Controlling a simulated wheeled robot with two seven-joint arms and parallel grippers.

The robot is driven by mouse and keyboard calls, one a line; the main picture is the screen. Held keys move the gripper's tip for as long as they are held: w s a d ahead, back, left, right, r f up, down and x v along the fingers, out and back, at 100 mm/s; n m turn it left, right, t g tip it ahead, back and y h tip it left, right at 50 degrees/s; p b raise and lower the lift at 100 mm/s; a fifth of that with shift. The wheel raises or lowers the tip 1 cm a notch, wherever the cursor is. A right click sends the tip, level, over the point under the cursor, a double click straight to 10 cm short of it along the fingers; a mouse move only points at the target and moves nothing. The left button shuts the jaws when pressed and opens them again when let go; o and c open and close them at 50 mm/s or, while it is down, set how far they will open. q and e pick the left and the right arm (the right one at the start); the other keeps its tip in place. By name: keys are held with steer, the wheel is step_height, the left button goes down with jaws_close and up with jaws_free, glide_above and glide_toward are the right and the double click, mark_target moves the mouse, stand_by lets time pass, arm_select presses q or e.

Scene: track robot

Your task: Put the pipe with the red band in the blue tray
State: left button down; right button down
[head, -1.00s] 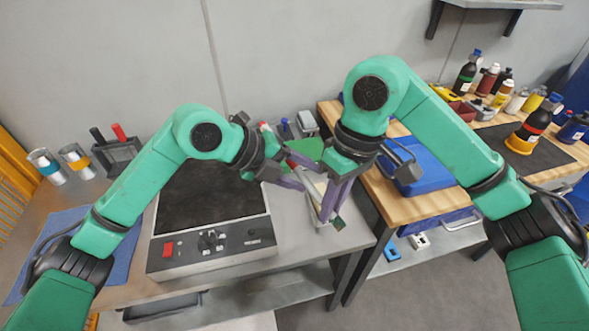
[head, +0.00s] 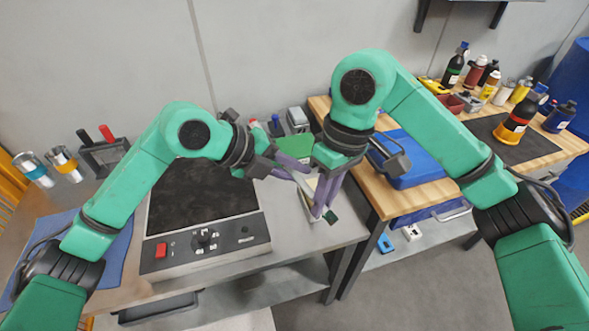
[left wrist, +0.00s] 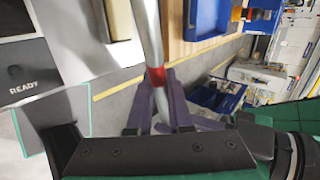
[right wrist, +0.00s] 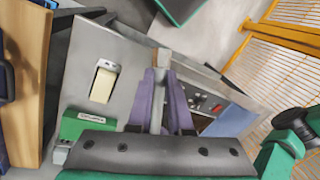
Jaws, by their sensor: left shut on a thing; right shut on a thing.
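The silver pipe with the red band (left wrist: 156,76) passes between the shut fingers of my left gripper (left wrist: 160,103) in the left wrist view, with the band just at the fingertips. My left gripper shows in the head view (head: 292,168), right beside my right gripper (head: 322,205). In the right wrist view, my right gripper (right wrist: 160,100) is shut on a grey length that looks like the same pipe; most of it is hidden. The blue tray (head: 410,172) lies on the wooden bench, right of and behind my right gripper. It also shows in the left wrist view (left wrist: 205,25).
A black-topped machine with a red button (head: 160,250) stands on the grey table at left. Bottles (head: 515,125) and a dark mat (head: 545,148) occupy the bench's right part. A gap separates table and bench. Metal cups (head: 62,165) stand at far left.

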stand_by(0.7)
steer(key=c, duration=0.8)
jaws_free()
steer(key=shift+o, duration=0.2)
